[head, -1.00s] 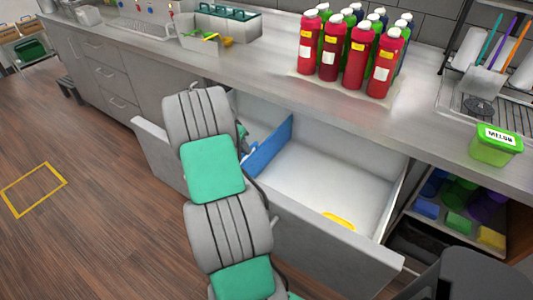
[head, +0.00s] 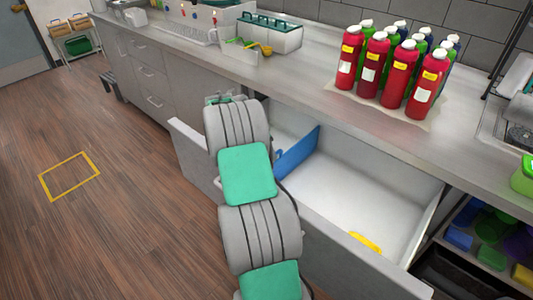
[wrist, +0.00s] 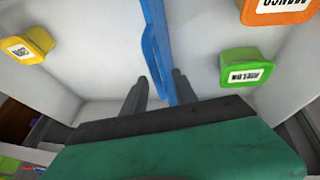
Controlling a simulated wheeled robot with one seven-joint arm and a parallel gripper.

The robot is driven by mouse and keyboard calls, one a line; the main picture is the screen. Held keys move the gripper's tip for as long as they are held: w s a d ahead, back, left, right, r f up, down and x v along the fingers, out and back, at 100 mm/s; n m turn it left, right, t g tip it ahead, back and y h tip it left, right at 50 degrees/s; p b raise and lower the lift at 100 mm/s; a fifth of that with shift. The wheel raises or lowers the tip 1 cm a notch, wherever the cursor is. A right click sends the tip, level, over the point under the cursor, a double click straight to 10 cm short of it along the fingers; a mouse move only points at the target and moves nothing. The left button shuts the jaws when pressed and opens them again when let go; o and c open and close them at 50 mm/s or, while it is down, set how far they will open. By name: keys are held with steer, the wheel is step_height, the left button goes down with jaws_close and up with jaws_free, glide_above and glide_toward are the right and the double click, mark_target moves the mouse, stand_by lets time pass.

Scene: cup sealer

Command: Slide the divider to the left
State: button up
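The blue divider (head: 298,153) stands upright across the open drawer (head: 370,198), left of its middle. In the wrist view the divider (wrist: 157,45) runs down between the two fingers of my gripper (wrist: 158,92). The fingers are apart, with the divider nearer the right finger. I cannot tell whether it touches that finger. In the head view my gripper is hidden behind my arm.
A yellow container (head: 365,242) lies in the drawer's right part. The wrist view shows yellow (wrist: 25,45), green (wrist: 240,68) and orange (wrist: 277,10) containers around the divider. Several bottles (head: 395,75) stand on the counter above. Bare drawer floor lies right of the divider.

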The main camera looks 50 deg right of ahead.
steer(key=v, duration=0.7)
steer(key=shift+r, duration=0.4)
steer(key=shift+a, duration=0.15)
